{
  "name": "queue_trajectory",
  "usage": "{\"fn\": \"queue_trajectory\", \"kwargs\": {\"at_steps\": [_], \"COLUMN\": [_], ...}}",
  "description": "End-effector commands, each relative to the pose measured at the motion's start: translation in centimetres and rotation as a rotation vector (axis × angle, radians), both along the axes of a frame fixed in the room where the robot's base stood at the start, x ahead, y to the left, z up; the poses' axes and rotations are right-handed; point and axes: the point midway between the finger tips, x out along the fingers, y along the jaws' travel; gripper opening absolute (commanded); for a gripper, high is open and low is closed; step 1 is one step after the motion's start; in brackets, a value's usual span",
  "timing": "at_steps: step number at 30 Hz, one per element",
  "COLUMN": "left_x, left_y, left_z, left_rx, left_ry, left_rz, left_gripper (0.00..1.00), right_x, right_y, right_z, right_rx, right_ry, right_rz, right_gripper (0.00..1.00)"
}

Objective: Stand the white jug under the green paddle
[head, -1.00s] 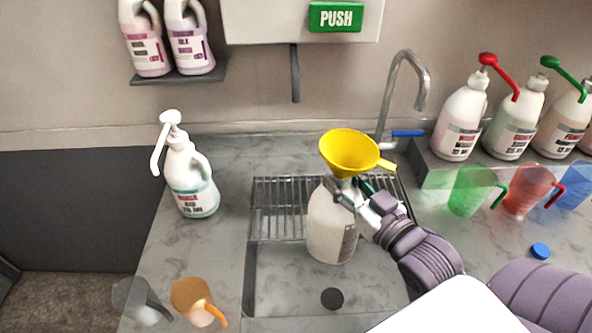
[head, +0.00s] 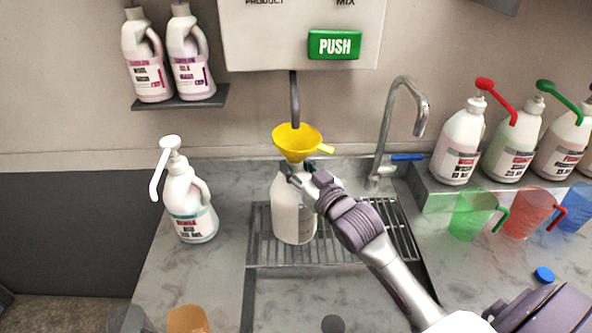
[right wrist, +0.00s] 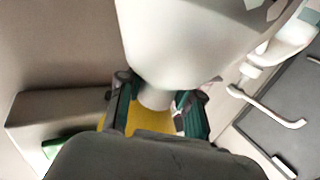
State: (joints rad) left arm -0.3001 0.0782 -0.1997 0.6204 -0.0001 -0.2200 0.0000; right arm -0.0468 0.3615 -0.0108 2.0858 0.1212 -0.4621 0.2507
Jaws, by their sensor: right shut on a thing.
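The white jug (head: 292,215) is upright with a yellow funnel (head: 297,141) in its neck. My right gripper (head: 303,171) is shut on the jug's neck, just below the funnel. The jug is over the wire rack (head: 380,212); I cannot tell if its base touches the rack. The green paddle (head: 334,45), marked PUSH, is on the wall dispenser's front, above and slightly right of the jug. The dispenser's dark spout (head: 294,100) hangs with its lower end at the funnel's mouth. In the right wrist view the jug (right wrist: 190,40) fills the upper middle. My left gripper is out of view.
A tap (head: 405,105) stands right of the jug. A white pump bottle (head: 189,205) stands left of the rack. Several pump bottles (head: 457,148) stand on a right ledge, with coloured measuring jugs (head: 470,215) before them. The sink front is clear.

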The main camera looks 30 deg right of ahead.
Motion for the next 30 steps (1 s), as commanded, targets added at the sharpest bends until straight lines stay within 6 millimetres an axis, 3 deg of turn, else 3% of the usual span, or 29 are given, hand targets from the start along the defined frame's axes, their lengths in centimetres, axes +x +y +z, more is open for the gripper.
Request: {"fn": "queue_trajectory", "kwargs": {"at_steps": [5,15,16,20,30], "left_x": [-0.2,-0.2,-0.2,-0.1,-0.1], "left_y": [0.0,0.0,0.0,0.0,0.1], "left_z": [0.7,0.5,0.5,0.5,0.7], "left_rx": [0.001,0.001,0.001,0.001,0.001], "left_ry": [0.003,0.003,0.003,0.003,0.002], "left_rz": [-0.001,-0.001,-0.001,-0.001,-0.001], "left_gripper": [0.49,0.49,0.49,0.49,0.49], "right_x": [-0.1,-0.1,-0.1,-0.1,-0.1], "right_y": [0.0,0.0,0.0,0.0,0.0], "right_z": [-1.9,-2.3,-2.2,-2.2,-1.9], "right_rx": [0.000,0.000,0.000,0.000,0.000], "right_ry": [0.001,-0.001,-0.001,0.000,-0.001], "right_rz": [0.000,0.000,0.000,0.000,0.000], "right_gripper": [0.00,0.00,0.38,0.60,0.60]}}
